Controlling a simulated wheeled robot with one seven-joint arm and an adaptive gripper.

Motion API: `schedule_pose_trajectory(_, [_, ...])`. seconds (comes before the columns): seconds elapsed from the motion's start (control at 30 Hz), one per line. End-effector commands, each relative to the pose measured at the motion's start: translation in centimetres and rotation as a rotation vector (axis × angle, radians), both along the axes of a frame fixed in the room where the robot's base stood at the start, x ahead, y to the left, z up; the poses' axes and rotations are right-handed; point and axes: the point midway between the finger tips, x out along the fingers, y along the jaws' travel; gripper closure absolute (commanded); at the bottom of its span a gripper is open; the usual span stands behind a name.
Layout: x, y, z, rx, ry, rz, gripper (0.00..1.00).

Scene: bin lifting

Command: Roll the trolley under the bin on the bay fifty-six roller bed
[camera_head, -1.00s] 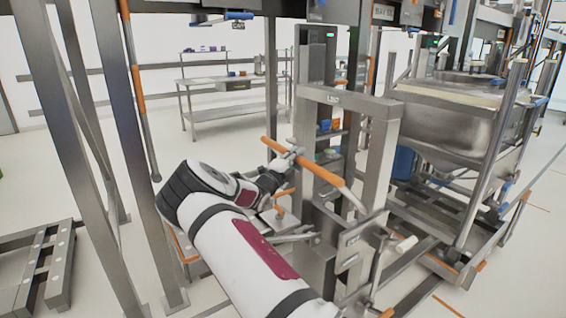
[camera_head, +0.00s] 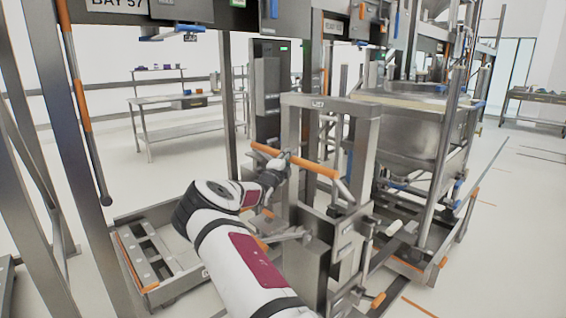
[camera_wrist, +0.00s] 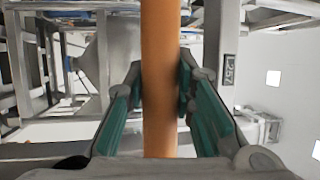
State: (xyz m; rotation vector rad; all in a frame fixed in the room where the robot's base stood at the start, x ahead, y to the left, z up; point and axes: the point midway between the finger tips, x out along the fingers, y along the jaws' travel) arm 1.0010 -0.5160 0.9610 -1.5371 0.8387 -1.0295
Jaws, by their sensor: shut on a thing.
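The trolley's steel upright frame (camera_head: 362,150) stands ahead, with an orange push handle (camera_head: 322,168) across its near side. My gripper (camera_head: 273,168) is shut around the handle's left part. In the wrist view the orange handle (camera_wrist: 160,90) runs vertically between the green-padded fingers. A large steel bin (camera_head: 410,145) with a pale top sits beyond and right of the upright, within a steel frame. The upright hides part of the bin's left side, and I cannot tell whether any part of the trolley is beneath it.
A low bed with an orange edge (camera_head: 155,262) lies on the floor at left. Steel posts (camera_head: 75,150) stand at near left, with a "BAY 57" sign (camera_head: 118,5) overhead. A bench (camera_head: 175,102) stands behind. Open floor (camera_head: 510,210) lies at right.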

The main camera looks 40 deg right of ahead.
Motion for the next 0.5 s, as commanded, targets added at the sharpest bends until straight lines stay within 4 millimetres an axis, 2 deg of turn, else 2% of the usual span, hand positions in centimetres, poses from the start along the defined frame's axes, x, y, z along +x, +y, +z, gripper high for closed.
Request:
schedule_pose_trajectory(0.03, [-0.49, -0.6, -1.17, 0.016, 0.01, -0.009, 1.0])
schedule_pose_trajectory(0.5, [-0.48, -1.1, -1.19, 0.017, 0.012, -0.009, 1.0])
